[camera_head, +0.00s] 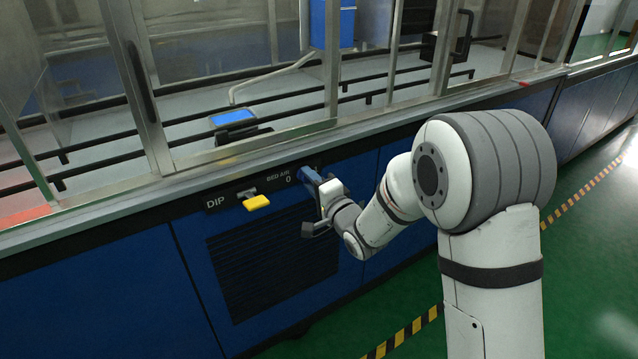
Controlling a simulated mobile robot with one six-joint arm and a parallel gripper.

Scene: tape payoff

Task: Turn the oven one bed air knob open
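The bed air knob (310,175) is blue and sits on the dark blue front panel, just right of the white label "BED AIR 0" (279,180). My gripper (322,196) is right at the knob, coming from the right, and partly covers it. Whether its fingers touch the knob, and how far apart they are, I cannot tell. The knob's exact turn angle is hidden. One dark gripper part (316,229) shows lower down, in front of the panel.
A yellow knob (257,202) stands out beside the "DIP" label (214,203), left of my gripper. Below is a dark grille (270,265). A metal ledge (240,157) and glass panes run above. Green floor (590,260) with striped tape is open at the right.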

